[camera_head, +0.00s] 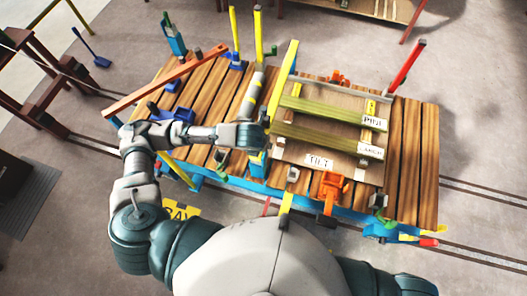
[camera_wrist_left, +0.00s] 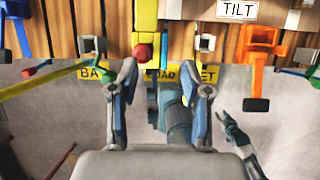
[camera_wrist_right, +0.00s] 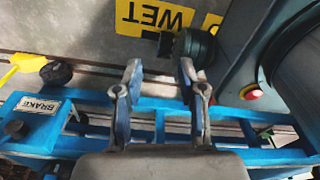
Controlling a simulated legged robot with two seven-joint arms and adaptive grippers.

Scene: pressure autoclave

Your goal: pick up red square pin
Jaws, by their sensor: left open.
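A long red bar (camera_head: 407,65) stands tilted at the table's right rear. A red rounded end (camera_wrist_left: 143,51) shows under a yellow post in the left wrist view, close to my left gripper's left fingertip. I cannot tell which of these, if either, is the red square pin. My left gripper (camera_wrist_left: 167,78) is open, with nothing seen between its fingers; in the head view my left arm reaches over the table's front left-middle. My right gripper (camera_wrist_right: 160,68) is open and empty, above a blue rail. It is hidden in the head view.
The slatted wooden table (camera_head: 419,150) carries a board with PINE and LARCH bars and a TILT label (camera_head: 319,161). An orange clamp (camera_head: 331,187) sits at the front edge. Yellow posts (camera_head: 258,35) stand at the back. A BRAKE panel (camera_wrist_right: 38,108) lies left of my right gripper.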

